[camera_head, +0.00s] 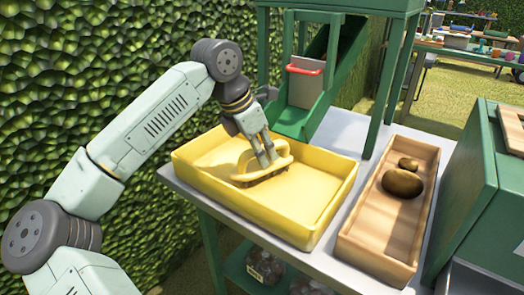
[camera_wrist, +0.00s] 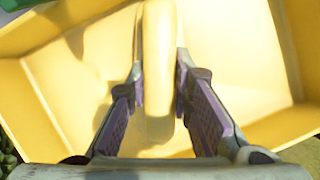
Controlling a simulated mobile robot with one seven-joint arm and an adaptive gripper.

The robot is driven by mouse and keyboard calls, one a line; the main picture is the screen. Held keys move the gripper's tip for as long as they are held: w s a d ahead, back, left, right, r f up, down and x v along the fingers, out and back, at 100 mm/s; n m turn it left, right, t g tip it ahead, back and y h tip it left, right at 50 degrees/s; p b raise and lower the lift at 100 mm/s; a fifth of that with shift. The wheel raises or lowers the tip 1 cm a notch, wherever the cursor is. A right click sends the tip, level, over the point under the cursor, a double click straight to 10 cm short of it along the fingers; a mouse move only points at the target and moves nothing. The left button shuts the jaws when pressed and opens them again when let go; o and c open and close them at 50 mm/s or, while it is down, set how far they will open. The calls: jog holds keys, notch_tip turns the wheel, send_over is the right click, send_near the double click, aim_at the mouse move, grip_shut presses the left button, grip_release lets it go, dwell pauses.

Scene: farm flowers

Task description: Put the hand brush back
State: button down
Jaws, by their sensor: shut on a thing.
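The hand brush (camera_head: 277,154) is yellow with dark bristles along its underside. It is in the yellow tray (camera_head: 318,229), toward the left and back part. My gripper (camera_head: 264,156) reaches down into the tray and is shut on the brush handle. In the wrist view, the yellow handle (camera_wrist: 158,70) stands between the two fingers of my gripper (camera_wrist: 160,95), with the tray (camera_wrist: 65,95) behind it. I cannot tell whether the bristles touch the tray floor. The fingers hide part of the brush.
A wooden tray (camera_head: 352,247) with two brown potato-like lumps (camera_head: 403,183) stands to the right. A green chute (camera_head: 300,118) with a red-handled gate (camera_head: 305,70) rises behind the yellow tray. A green box (camera_head: 483,190) stands at far right; a hedge (camera_head: 110,60) is at left.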

jog(key=shift+f, duration=0.2)
jog(key=c, duration=1.4)
grip_release()
jog(key=shift+r, duration=0.1)
jog(key=shift+c, duration=0.2)
jog(key=v, duration=1.2)
jog(key=shift+r, duration=0.2)
